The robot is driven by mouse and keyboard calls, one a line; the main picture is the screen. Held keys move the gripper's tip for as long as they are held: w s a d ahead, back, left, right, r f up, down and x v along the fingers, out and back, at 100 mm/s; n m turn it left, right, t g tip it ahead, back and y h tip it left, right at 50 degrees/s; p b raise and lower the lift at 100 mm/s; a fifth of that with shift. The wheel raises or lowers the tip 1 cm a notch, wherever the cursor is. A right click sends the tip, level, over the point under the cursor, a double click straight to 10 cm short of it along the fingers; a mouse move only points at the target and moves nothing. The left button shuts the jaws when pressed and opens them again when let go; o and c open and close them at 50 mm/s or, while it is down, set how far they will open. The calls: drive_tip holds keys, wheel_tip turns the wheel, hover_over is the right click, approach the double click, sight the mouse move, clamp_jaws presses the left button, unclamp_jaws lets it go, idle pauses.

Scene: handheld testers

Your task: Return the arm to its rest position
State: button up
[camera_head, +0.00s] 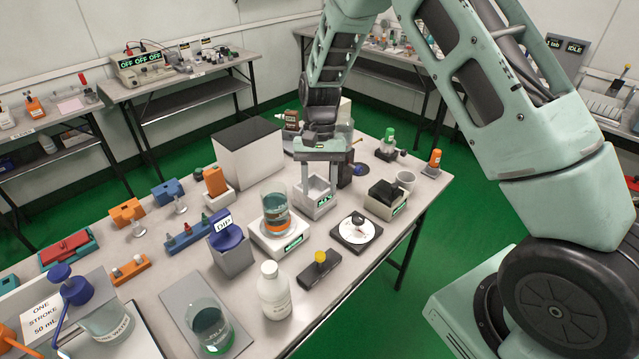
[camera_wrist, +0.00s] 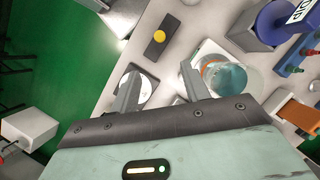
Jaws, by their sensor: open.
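My gripper (camera_head: 319,178) points down over the middle of the bench in the head view. Its two fingers are apart, and I see nothing held between them. My arm reaches in from the right and bends down at the top of the head view.
A beaker (camera_head: 275,215) on a scale stands left of the gripper, and it also shows in the wrist view (camera_wrist: 230,78). A round dial device (camera_head: 357,230), a black-topped unit (camera_head: 384,198) and a large white box (camera_head: 247,160) are close. Green floor (camera_head: 470,190) is clear at right.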

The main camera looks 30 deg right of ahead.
drive_tip(key=shift+w+r, duration=0.1)
drive_tip(key=shift+r, duration=0.15)
idle(0.3)
drive_tip(key=s+a+r+n+t, duration=0.1)
drive_tip(key=s+a+r+n, duration=0.4)
drive_tip(key=s+a+r, duration=0.5)
drive_tip(key=s+a+r+n+t, duration=0.1)
drive_tip(key=s+n, duration=0.3)
drive_tip(key=s, duration=0.5)
drive_tip(key=s+a+r+n+t+h, duration=0.1)
drive_tip(key=s+a+r+n+t, duration=0.1)
drive_tip(key=s, duration=0.7)
drive_tip(key=shift+a+r+n, duration=0.2)
drive_tip(key=shift+r+n, duration=0.25)
drive_tip(key=shift+n, duration=0.65)
